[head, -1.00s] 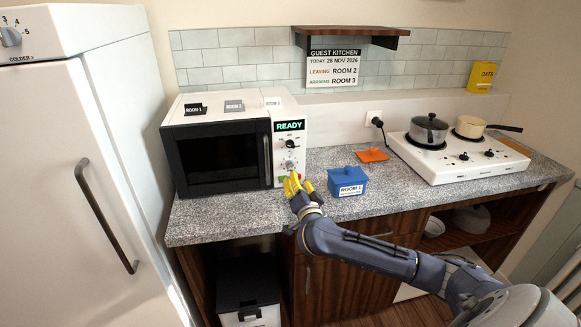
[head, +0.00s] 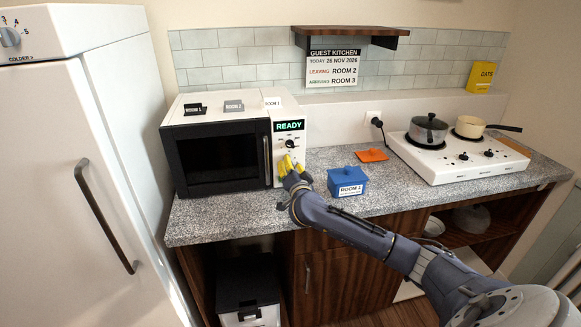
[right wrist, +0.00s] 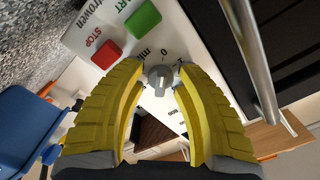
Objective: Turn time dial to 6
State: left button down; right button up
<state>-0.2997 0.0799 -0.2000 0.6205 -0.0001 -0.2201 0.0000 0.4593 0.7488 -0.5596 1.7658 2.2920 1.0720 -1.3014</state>
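The microwave (head: 225,150) stands on the counter with its control panel on the right side. The time dial is a small grey knob (right wrist: 158,78) with "min" and "0" printed beside it in the right wrist view; my gripper hides it in the head view. My right gripper (head: 287,164), with yellow fingers, is up at the lower part of the panel. In the right wrist view its fingers (right wrist: 160,72) are apart, one on each side of the dial; I cannot tell whether they touch it. My left gripper is not in view.
Above the gripper is a black power dial (head: 290,143) under a READY display (head: 289,126). Red STOP (right wrist: 106,54) and green START (right wrist: 142,20) buttons lie near the dial. A blue box (head: 347,180) stands close to the right. The microwave handle (head: 267,158) is left of the panel.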

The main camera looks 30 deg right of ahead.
jog(key=shift+o, duration=0.2)
grip_shut()
